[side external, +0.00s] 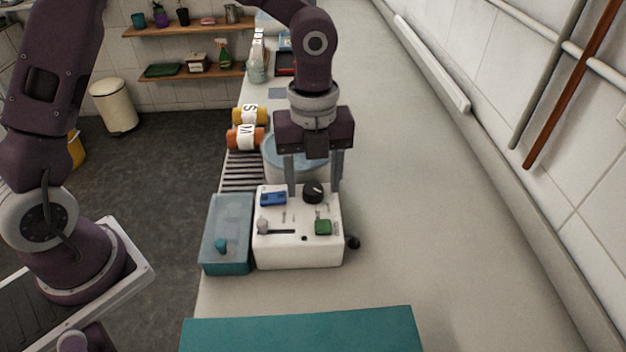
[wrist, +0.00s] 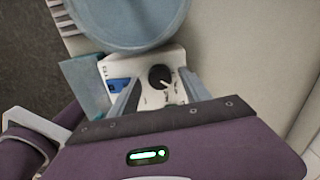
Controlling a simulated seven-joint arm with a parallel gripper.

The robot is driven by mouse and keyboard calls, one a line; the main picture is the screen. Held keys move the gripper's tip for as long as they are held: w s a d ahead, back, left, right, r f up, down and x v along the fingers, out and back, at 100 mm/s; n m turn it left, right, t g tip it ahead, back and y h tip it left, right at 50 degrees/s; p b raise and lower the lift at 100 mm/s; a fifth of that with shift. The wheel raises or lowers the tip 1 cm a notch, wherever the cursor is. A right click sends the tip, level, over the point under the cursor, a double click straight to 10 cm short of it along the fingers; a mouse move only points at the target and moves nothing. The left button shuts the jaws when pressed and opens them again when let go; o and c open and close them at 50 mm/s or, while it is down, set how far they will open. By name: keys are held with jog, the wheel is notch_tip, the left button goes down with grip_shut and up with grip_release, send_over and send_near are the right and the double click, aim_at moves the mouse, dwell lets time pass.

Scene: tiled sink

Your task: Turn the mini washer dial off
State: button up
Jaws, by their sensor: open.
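The mini washer (side external: 272,252) is a white box on the counter with a control panel on its top. Its black dial (side external: 313,191) sits at the panel's back right. In the wrist view the dial (wrist: 159,77) shows a pale pointer line aimed toward the lower right. My gripper (side external: 315,190) points down over the back of the panel, open. Its fingers stand to the left and right of the dial, apart from it. In the wrist view the two fingers also flank the dial. Whether the fingertips touch the panel is not clear.
The panel also has a blue switch (side external: 272,198), a green switch (side external: 323,227) and a slider (side external: 264,227). A teal bin (side external: 226,238) stands left of the washer. A round blue-grey tub (wrist: 125,20) is behind. A teal surface (side external: 300,332) lies in front. The counter at right is clear.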

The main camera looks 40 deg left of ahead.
jog(key=shift+f, duration=0.35)
grip_shut()
jog(key=shift+n, duration=0.3)
jog(key=n, duration=0.3)
jog(key=shift+n, duration=2.1)
